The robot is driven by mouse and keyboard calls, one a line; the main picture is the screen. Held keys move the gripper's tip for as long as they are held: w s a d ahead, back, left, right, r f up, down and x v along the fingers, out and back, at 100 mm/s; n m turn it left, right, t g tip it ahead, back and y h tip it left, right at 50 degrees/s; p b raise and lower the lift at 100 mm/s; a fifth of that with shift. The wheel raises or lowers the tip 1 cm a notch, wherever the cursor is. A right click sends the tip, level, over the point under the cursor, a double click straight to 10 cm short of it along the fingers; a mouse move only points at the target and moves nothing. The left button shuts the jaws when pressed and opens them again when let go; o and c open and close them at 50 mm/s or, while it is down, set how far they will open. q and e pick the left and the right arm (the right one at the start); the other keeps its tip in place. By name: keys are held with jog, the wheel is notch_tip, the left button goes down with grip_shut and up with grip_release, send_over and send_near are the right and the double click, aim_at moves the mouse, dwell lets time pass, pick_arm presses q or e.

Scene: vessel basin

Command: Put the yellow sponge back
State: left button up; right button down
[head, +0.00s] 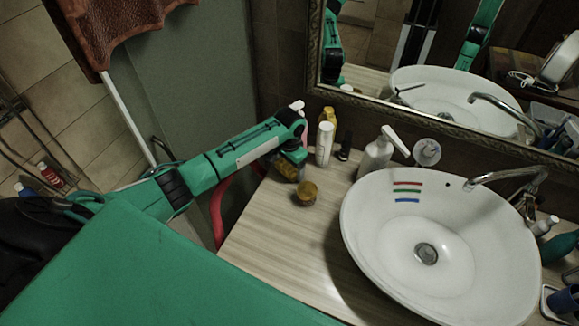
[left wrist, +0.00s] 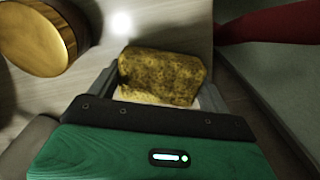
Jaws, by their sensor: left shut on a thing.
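The yellow sponge (head: 286,170) is a mottled yellow-brown block at the left back of the wooden counter, partly under my left gripper (head: 291,157). In the left wrist view the sponge (left wrist: 163,75) sits between the two fingers of my left gripper (left wrist: 160,88), which is shut on it. A pale strip shows along its lower edge. Whether the sponge touches the counter or hangs just above it I cannot tell. My right gripper is not in view.
A round wooden-looking jar (head: 305,193) stands close beside the sponge. Bottles (head: 325,143) and a soap dispenser (head: 377,155) stand along the back under the mirror. The white basin (head: 365,215) fills the right. The counter's front left (head: 275,235) is clear.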

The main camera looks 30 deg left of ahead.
aim_at(290, 165)
pick_arm(q)
jog(key=shift+f, duration=0.15)
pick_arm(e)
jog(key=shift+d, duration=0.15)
pick_arm(q)
jog(key=o, duration=0.7)
jog(key=shift+o, duration=1.3)
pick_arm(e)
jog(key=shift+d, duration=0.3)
pick_arm(q)
notch_tip(290, 165, up, 12)
jog(key=b, duration=0.2)
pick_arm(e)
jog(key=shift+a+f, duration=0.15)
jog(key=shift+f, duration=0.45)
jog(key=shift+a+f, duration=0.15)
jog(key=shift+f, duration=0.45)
pick_arm(q)
jog(key=shift+s, duration=0.1)
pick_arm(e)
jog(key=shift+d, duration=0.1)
